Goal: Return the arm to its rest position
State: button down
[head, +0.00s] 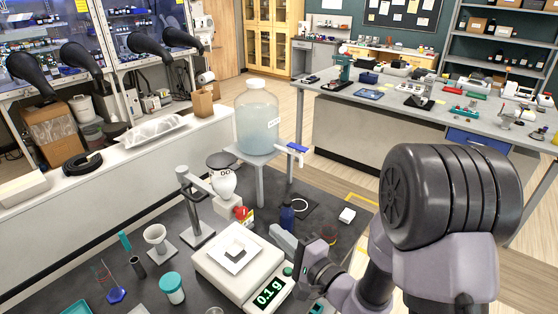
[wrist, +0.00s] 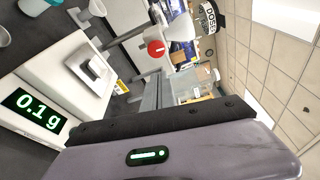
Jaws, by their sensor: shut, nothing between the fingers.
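My arm (head: 440,245) reaches in from the right side of the head view, bent over the near dark bench. My gripper (head: 281,236) is above the bench, at the upper right of the white balance (head: 212,268). Its grey fingers (wrist: 151,95) are together with nothing between them in the wrist view. The balance's display (head: 269,293) reads 0.1 g.
A large carboy (head: 257,125) stands on a raised grey stand behind the gripper. A dark blue bottle (head: 287,218), a clamp stand (head: 194,210) and a teal-lidded jar (head: 173,290) are on the bench.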

jog(key=s+a+r+n+g+y+b, duration=0.45)
jog(key=s+a+g, duration=0.25)
jog(key=s, duration=0.3)
jog(key=s+f+n+g+h+b, duration=0.25)
jog(key=s+n+g, duration=0.2)
jog(key=s, duration=0.45)
jog(key=s+d+f+h+b, duration=0.3)
jog(key=s+d+f+h, duration=0.35)
jog(key=d, duration=0.25)
jog(key=w+d+r+t+h, duration=0.1)
jog(key=d+t+h, duration=0.1)
jog(key=d, duration=0.2)
jog(key=w+d+r+m+t+h, duration=0.1)
jog(key=d+h, duration=0.1)
jog(key=d, duration=0.2)
jog(key=shift+w+d+r+t+b, duration=0.15)
jog(key=shift+d+r+t+b, duration=0.1)
jog(key=shift+d+t+b, duration=0.1)
